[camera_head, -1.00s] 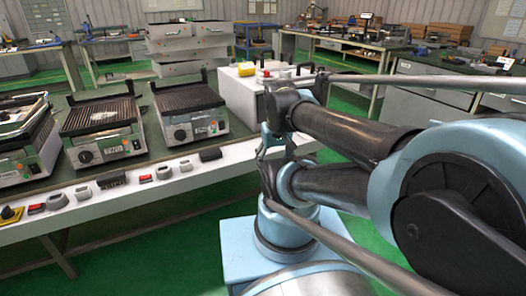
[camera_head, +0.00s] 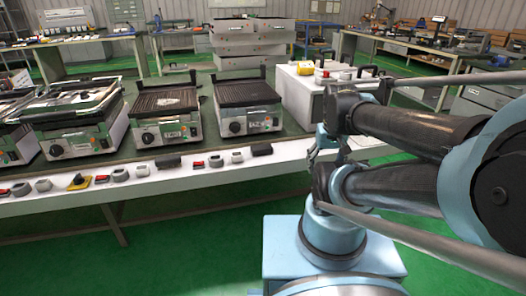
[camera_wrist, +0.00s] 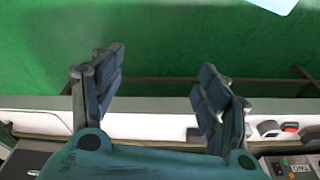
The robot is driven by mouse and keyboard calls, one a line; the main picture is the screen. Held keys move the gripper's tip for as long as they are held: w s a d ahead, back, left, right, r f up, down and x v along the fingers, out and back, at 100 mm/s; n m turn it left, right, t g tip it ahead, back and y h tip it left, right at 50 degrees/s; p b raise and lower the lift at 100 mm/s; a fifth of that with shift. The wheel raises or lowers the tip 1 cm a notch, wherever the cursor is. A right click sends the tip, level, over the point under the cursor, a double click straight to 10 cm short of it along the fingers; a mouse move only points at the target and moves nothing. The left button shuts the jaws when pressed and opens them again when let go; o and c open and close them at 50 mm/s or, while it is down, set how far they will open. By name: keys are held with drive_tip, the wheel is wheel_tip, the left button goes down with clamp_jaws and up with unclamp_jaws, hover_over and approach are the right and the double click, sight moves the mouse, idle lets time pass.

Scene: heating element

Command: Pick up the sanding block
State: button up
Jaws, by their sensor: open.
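My gripper (camera_wrist: 160,100) is open in the wrist view, its two dark fingers apart with nothing held between them. Below and beyond them runs the white front ledge of the bench. A dark block (camera_wrist: 195,135) on that ledge shows partly beside the right finger, which hides some of it. In the head view two dark oblong blocks lie on the ledge, one at the right (camera_head: 262,149) and one further left (camera_head: 168,162). I cannot tell for sure which is the sanding block.
Small red and grey switches (camera_head: 215,160) and a yellow-black knob (camera_head: 78,182) line the ledge (camera_head: 200,180). Several contact grills (camera_head: 247,105) stand behind it. A white box (camera_head: 305,95) stands at the bench's right. Green floor in front is free.

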drive_tip(key=w+a+r+m+g+y, duration=0.1)
drive_tip(key=w+a+r+m, duration=0.25)
drive_tip(key=w, duration=0.35)
drive_tip(key=w+a+r+m+y, duration=0.1)
drive_tip(key=w+a+r+m, duration=0.3)
drive_tip(key=w, duration=0.3)
drive_tip(key=m+g+y, duration=0.1)
drive_tip(key=m+g, duration=0.1)
drive_tip(key=m, duration=0.6)
hover_over(262, 146)
drive_tip(key=d, duration=0.5)
wheel_tip(262, 146, down, 4)
drive_tip(key=shift+n, duration=0.25)
drive_tip(key=x, duration=1.1)
drive_tip(key=shift+w+a+f, duration=0.25)
drive_tip(key=shift+w+f, duration=0.05)
drive_tip(key=shift+w, duration=0.05)
drive_tip(key=shift+x, duration=2.5)
drive_tip(key=shift+w+a, duration=0.1)
drive_tip(key=c, duration=1.2)
